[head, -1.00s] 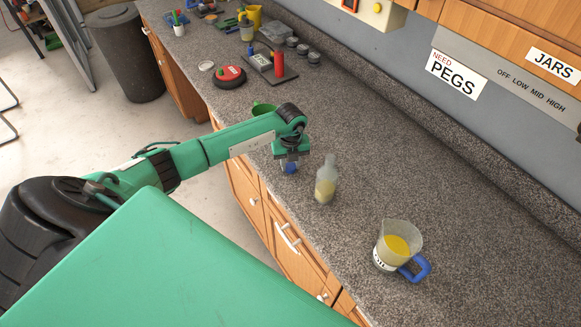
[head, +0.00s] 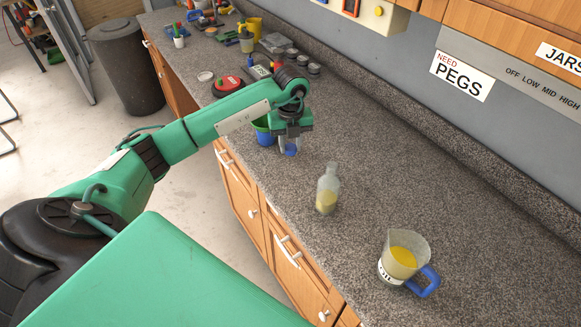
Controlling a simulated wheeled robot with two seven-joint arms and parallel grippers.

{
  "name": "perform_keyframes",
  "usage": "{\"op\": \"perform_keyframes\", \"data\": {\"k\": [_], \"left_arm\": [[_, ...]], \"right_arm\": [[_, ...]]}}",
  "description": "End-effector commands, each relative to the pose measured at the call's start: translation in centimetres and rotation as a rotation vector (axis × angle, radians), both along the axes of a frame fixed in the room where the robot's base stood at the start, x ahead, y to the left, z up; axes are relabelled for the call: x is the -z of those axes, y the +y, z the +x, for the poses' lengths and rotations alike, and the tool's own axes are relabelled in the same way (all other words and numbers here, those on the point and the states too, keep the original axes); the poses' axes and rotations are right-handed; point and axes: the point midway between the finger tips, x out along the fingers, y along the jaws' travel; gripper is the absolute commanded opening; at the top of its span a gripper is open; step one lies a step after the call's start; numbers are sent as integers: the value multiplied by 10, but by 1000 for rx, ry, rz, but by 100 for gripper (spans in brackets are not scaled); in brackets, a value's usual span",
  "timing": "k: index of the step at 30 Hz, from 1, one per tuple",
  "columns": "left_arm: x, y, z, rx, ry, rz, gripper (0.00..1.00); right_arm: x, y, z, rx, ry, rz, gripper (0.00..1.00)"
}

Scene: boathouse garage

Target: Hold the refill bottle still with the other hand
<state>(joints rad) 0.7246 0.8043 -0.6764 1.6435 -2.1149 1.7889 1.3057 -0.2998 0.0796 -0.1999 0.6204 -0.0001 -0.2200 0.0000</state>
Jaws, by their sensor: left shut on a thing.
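The refill bottle (head: 327,196), clear with pale yellow liquid low inside, stands upright on the grey speckled counter (head: 385,180) in the head view. No gripper touches it. My left gripper (head: 290,151) points down behind and to the left of the bottle, apart from it. It is shut on a small blue object (head: 291,150), perhaps a cap, mostly hidden by the fingers. My right gripper is not in view.
A jug (head: 405,258) with yellow liquid and a blue handle stands in front right of the bottle. A green and blue container (head: 264,133) is partly hidden behind my left gripper. Tools and jars crowd the far end. The counter right of the bottle is clear.

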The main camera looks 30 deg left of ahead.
Motion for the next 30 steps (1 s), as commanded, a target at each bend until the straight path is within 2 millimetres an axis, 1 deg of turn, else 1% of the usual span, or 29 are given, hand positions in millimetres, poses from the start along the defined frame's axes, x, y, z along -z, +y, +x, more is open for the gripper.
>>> {"op": "perform_keyframes", "data": {"k": [1,3,6,10,15,25,26,30], "left_arm": [[-12,0,1,2,-7,1,10],[-29,0,1,-1,-6,0,10],[-48,0,1,1,-5,1,10],[-64,0,1,0,-2,-1,10],[-73,0,0,-1,0,0,10],[-74,0,0,0,0,0,10],[-74,0,0,0,0,0,10],[-73,0,0,8,0,0,10]], "right_arm": [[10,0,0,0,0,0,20],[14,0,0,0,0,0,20],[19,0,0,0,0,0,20],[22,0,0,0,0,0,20],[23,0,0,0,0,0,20],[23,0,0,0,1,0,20],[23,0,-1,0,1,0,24],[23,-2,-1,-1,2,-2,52]]}}
